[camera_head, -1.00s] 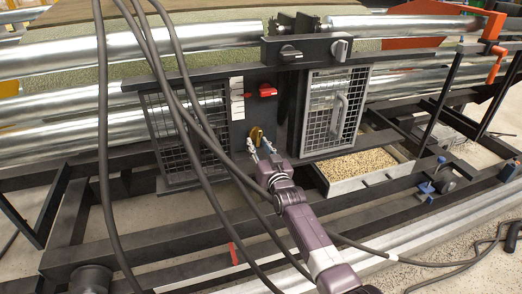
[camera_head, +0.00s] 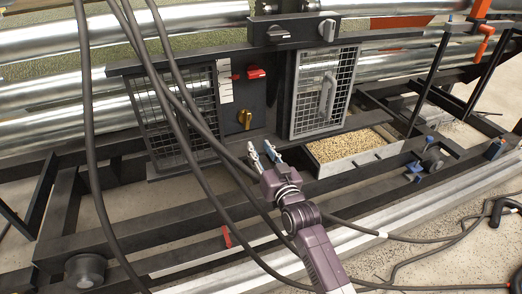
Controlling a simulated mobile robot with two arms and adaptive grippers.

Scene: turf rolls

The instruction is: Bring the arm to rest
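My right gripper (camera_head: 260,150) is at the end of a purple arm that comes in from the bottom. Its two light fingertips are apart with nothing between them. The knob stands upright. My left gripper is not in view.
A red lever (camera_head: 256,73) is above the knob. Mesh doors stand on both sides, the right one (camera_head: 325,92) with a handle. A tray of pellets (camera_head: 357,164) is at right. Dark cables (camera_head: 88,130) hang across the left, and metal beams cross below.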

